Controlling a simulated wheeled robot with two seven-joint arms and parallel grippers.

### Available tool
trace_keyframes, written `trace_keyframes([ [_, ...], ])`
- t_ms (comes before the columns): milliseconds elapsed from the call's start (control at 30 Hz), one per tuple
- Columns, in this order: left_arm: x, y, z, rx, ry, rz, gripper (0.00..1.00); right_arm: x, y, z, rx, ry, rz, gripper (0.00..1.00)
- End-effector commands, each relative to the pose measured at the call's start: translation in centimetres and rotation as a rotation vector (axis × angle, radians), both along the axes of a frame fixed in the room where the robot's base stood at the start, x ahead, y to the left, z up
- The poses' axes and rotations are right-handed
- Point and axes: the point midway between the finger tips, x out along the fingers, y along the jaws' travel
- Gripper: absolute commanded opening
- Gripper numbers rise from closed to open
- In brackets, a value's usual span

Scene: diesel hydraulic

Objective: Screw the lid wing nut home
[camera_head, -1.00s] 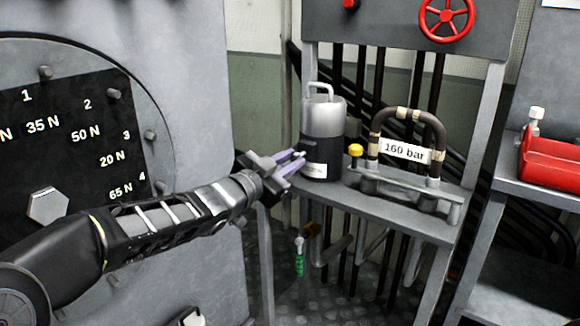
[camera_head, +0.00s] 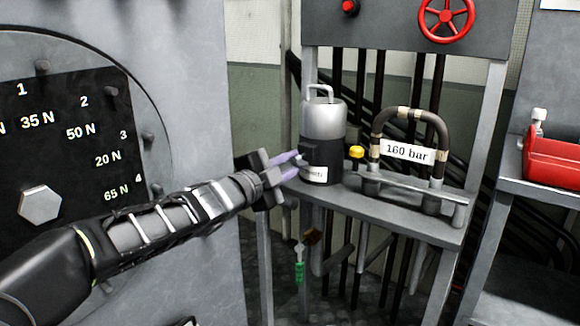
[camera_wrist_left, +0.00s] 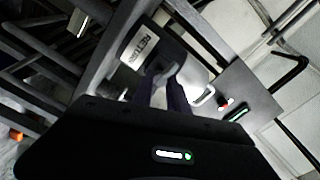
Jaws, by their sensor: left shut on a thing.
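A canister (camera_head: 323,120) with a silver top, a loop handle and a dark lower body stands at the left end of the grey shelf. My left gripper (camera_head: 296,163) is at the canister's left side, with its purple fingers close together. It is shut on a small part there, which I take to be the wing nut; the fingers mostly hide it. In the left wrist view, the fingers (camera_wrist_left: 168,88) meet at a small grey piece against the canister (camera_wrist_left: 195,75), beside its white label. The thread is hidden. My right gripper is not in view.
The grey shelf (camera_head: 390,218) also carries a hose loop with a "160 bar" tag (camera_head: 407,152) and a yellow knob (camera_head: 355,152). A large panel with force labels (camera_head: 75,140) stands at left.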

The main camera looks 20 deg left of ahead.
Motion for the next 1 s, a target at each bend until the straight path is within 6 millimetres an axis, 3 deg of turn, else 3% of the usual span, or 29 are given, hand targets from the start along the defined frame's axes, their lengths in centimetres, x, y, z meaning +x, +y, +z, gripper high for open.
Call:
trace_keyframes([
  [400, 0.01, -0.01, -0.09, 0.01, -0.002, 0.0, 0.0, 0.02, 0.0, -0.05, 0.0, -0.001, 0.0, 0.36],
  [433, 0.01, -0.01, -0.08, 0.01, -0.002, 0.0, 0.21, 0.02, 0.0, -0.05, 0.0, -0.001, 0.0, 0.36],
  [667, 0.0, 0.0, -0.05, 0.009, -0.002, 0.0, 0.4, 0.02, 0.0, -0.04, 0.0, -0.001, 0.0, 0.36],
  [1000, -0.27, 0.13, 0.05, 0.009, -0.003, 0.001, 0.41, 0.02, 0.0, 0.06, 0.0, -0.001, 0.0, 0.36],
])
